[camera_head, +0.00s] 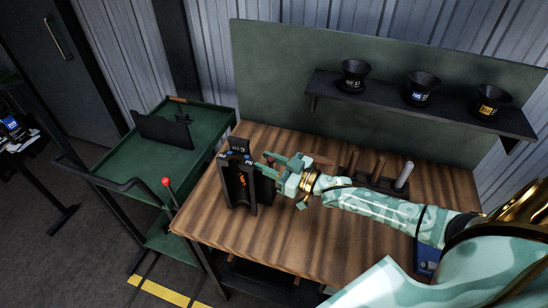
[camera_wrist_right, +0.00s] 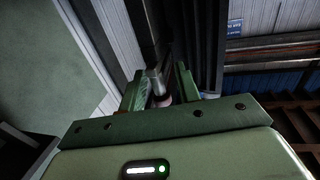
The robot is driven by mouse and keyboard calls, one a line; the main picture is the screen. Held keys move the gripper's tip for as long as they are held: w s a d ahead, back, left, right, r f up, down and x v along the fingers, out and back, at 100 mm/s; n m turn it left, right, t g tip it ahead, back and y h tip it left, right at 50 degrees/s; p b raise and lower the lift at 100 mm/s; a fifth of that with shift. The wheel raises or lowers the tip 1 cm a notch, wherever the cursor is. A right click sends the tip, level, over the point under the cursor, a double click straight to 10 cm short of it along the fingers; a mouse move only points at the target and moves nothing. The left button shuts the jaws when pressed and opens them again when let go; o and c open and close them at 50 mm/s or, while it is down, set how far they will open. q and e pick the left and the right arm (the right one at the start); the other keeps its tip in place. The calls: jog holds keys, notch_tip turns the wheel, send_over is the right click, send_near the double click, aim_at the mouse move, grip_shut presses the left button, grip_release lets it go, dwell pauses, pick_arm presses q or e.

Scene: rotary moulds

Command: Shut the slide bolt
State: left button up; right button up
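A black mould unit (camera_head: 240,178) with upright halves and an open channel stands at the left end of the wooden table. My right gripper (camera_head: 271,165) is at its right side, pointing left towards it. In the right wrist view, the two green fingers (camera_wrist_right: 160,92) are apart, on either side of a short metal rod with a rounded end (camera_wrist_right: 156,84). This may be the slide bolt's handle; I cannot tell whether the fingers touch it. The bolt's seat is hidden in the head view by the gripper and the mould. My left gripper is not in view.
A rack with several upright handles (camera_head: 379,174) stands behind my right forearm. A shelf (camera_head: 445,108) holds three black funnel-topped pots. A green cart (camera_head: 120,160) stands left of the table (camera_head: 290,245). The table's front is clear.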

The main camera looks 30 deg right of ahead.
jog(key=v, duration=1.6)
